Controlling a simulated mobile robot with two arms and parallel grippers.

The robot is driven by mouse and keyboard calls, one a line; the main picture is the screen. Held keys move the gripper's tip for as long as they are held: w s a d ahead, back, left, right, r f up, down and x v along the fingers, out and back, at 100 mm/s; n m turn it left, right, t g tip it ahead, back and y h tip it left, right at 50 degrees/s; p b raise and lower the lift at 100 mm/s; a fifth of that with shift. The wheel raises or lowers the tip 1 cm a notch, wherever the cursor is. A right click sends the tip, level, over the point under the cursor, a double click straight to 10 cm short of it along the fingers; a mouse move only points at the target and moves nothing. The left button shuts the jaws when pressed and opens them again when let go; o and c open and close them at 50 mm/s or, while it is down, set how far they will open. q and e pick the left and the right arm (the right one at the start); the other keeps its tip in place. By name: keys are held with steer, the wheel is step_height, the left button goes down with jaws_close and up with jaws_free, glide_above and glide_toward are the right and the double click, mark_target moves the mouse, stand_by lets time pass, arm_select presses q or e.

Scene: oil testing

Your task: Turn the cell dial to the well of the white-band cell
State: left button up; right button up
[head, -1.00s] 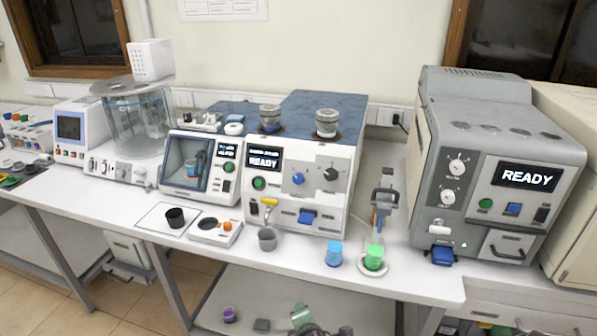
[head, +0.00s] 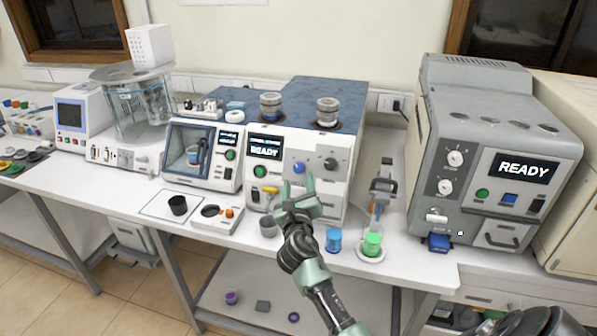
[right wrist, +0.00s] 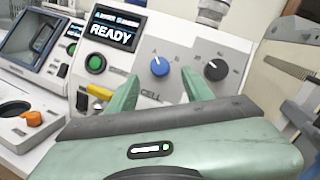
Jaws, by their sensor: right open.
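The blue cell dial (head: 298,168) is on the front of the white machine with the blue top. It also shows in the right wrist view (right wrist: 159,66), with a CELL label below and small letters above. Its pointer seems to face up-left, towards the A. My right gripper (head: 297,184) is open and empty, its fingertips just below and on either side of the dial; I cannot tell whether they touch it.
A black knob (right wrist: 216,70) sits close right of the dial. A yellow lever (head: 270,189) is at the lower left. A grey cup (head: 268,227), a blue beaker (head: 334,240) and a green beaker (head: 372,244) stand on the bench in front.

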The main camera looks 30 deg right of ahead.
mark_target(298, 169)
steer(key=x, duration=0.6)
steer(key=shift+f, duration=0.1)
jaws_close()
